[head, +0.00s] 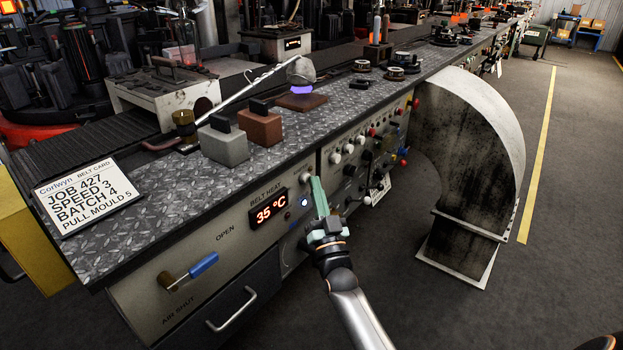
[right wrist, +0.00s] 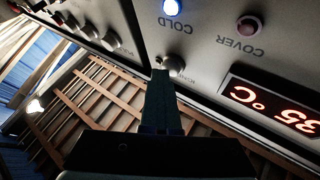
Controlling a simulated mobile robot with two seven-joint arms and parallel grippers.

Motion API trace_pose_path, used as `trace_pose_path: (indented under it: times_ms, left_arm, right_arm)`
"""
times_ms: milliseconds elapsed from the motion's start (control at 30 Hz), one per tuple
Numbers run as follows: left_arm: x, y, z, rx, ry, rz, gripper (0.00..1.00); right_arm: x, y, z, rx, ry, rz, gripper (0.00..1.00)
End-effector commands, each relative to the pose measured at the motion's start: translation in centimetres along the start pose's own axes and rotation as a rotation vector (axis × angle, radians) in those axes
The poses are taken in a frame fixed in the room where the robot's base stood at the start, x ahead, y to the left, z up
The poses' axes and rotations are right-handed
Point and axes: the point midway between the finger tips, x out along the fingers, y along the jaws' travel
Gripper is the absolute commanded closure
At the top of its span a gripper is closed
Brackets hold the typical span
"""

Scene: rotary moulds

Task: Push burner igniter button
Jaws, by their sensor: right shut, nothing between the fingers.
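My right gripper (head: 317,184) is shut and empty, its green fingers at the machine's front panel in the head view. In the right wrist view the gripper's dark fingertips (right wrist: 160,76) are right beside a small round metallic button (right wrist: 173,65). The label by it is too small to read, so I cannot tell for sure that it is the igniter. Whether the tips touch it cannot be told. A lit blue-white light (right wrist: 171,7) marked COLD and a dark red round one marked COVER (right wrist: 249,26) are near it. My left gripper is not in view.
The red display (head: 268,212) reads 35 °C under BELT HEAT. A blue-handled lever (head: 203,265) is on the lower left panel. Several knobs (head: 335,157) are on the panel to the right. A large curved grey duct (head: 480,120) stands right of the arm; open floor lies beyond.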

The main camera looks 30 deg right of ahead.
Motion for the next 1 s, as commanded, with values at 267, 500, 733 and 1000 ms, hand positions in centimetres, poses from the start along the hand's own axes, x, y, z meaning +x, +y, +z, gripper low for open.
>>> trace_pose_path:
  times_ms: [267, 500, 733, 1000]
  left_arm:
    - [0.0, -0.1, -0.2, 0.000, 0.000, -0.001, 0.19]
    - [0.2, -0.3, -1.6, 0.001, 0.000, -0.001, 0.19]
    - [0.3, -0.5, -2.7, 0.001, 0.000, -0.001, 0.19]
    - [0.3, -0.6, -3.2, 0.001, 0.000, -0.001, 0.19]
  right_arm:
    - [-0.2, -0.5, 0.2, 0.002, -0.010, -0.009, 1.00]
    - [-1.6, 0.7, -1.0, 0.000, -0.012, -0.007, 1.00]
    - [-3.2, 2.0, -2.3, 0.000, -0.008, -0.005, 1.00]
    - [-4.3, 2.9, -3.0, 0.001, -0.004, -0.004, 1.00]
